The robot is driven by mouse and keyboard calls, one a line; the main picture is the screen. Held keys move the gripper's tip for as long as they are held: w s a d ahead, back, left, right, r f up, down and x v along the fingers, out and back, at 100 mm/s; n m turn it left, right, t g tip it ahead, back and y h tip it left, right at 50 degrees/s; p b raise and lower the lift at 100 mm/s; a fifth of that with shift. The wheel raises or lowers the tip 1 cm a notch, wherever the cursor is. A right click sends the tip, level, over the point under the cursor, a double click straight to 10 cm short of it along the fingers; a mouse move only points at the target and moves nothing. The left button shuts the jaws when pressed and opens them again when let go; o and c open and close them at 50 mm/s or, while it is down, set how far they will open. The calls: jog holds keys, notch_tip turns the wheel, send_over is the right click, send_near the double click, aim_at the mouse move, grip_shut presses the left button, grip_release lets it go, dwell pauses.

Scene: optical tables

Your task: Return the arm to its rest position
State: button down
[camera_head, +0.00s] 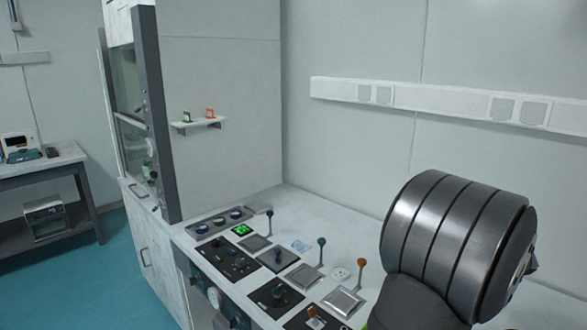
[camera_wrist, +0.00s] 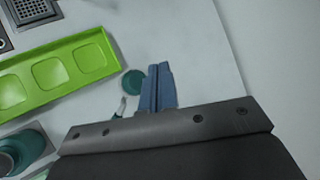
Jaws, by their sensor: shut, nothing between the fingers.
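My gripper (camera_wrist: 158,72) shows in the wrist view as two blue fingers side by side, closed together with nothing between them. It is over the white bench top (camera_wrist: 195,50), and I cannot tell its exact height. In the head view my dark, ribbed arm link (camera_head: 455,240) fills the lower right, over the right part of the bench. The gripper itself is not visible there.
In the wrist view, a green tray (camera_wrist: 108,38) with square recesses lies left of the fingers. A teal round object (camera_wrist: 134,83) is close beside them. The head view shows several bench devices, including an orange-knobbed lever (camera_head: 361,263), and a wall shelf (camera_head: 199,123).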

jog(key=shift+f, duration=3.15)
jog(key=s+a+r+n+g+h, duration=0.1)
jog(key=s+a+r+n+g, duration=0.1)
jog(key=r+n, duration=0.6)
jog(key=s+a+r+n+g+h, duration=0.1)
jog(key=s+a+r+n+g, duration=0.2)
jog(key=r+n, duration=0.6)
jog(key=shift+s+a+n+g+h, duration=0.25)
jog(key=shift+a+n+g+h, duration=0.2)
jog(key=shift+a+n, duration=0.5)
jog(key=shift+a, duration=0.1)
